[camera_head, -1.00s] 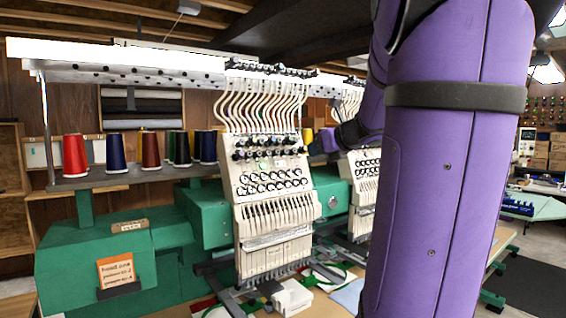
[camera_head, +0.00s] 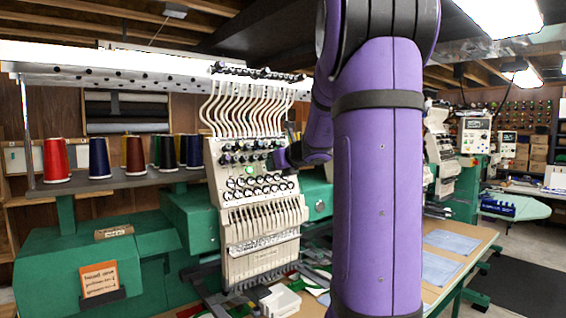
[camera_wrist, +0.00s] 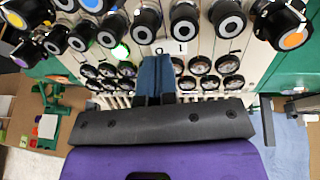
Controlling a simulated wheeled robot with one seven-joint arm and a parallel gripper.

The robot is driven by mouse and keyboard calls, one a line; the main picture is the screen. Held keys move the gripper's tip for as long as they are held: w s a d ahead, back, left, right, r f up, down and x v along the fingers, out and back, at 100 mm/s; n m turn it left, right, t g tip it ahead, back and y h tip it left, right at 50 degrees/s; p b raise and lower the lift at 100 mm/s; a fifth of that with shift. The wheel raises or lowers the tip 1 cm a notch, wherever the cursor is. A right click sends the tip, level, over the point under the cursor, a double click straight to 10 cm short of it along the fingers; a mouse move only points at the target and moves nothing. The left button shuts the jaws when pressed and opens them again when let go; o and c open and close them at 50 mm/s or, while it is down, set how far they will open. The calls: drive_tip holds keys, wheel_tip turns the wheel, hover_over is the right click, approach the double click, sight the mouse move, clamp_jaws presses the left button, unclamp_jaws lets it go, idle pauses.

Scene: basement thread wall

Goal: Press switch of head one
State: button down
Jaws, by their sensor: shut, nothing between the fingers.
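The nearest embroidery head (camera_head: 258,215) is a cream panel with rows of dark knobs, thread tubes above and needles below. I cannot tell for sure which part is the switch. My gripper (camera_head: 281,158) is at the right side of the knob rows. In the wrist view its blue fingers (camera_wrist: 155,62) are shut and empty, pointing at the panel just below a small numbered label (camera_wrist: 170,47). Contact cannot be told.
Black tension knobs (camera_wrist: 147,20) stick out close around my fingertips. Thread cones (camera_head: 56,160) stand on a shelf at left, above a green machine body (camera_head: 70,265). My purple arm hides what lies right of the head. A wooden table (camera_head: 470,262) with blue cloths is at right.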

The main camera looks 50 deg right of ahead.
drive_tip(key=shift+x, duration=0.8)
drive_tip(key=shift+w+a, duration=0.25)
drive_tip(key=shift+w, duration=0.15)
drive_tip(key=shift+d, duration=0.15)
